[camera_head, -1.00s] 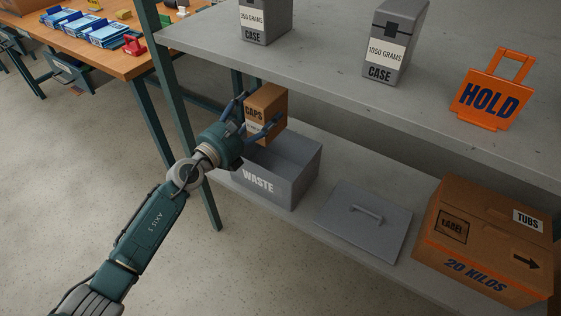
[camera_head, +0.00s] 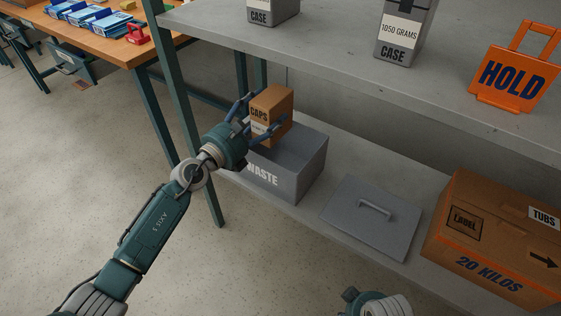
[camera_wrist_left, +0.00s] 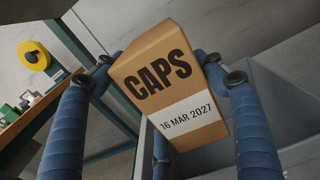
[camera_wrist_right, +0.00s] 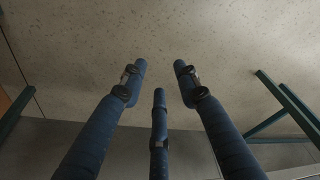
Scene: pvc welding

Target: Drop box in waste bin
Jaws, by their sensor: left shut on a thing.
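A small brown box (camera_head: 273,112) marked CAPS is held in my left gripper (camera_head: 256,118), at the top of the grey waste bin (camera_head: 296,176). In the left wrist view the box (camera_wrist_left: 165,88) is tilted between the blue fingers, its label reading 16 MAR 2027. The bin (camera_wrist_left: 275,110) shows behind and below it there. The bin is marked WASTE and stands on the lower shelf; the arm and box hide part of its opening. My right gripper (camera_wrist_right: 158,78) has its fingers spread and empty, over bare floor.
A grey lid (camera_head: 372,217) with a handle lies on the lower shelf (camera_head: 330,148) to the right of the bin. A large carton (camera_head: 492,240) sits farther right. The upper shelf (camera_head: 330,50) holds grey cases (camera_head: 402,35) and an orange HOLD sign (camera_head: 513,78). A workbench (camera_head: 110,45) stands at the back left.

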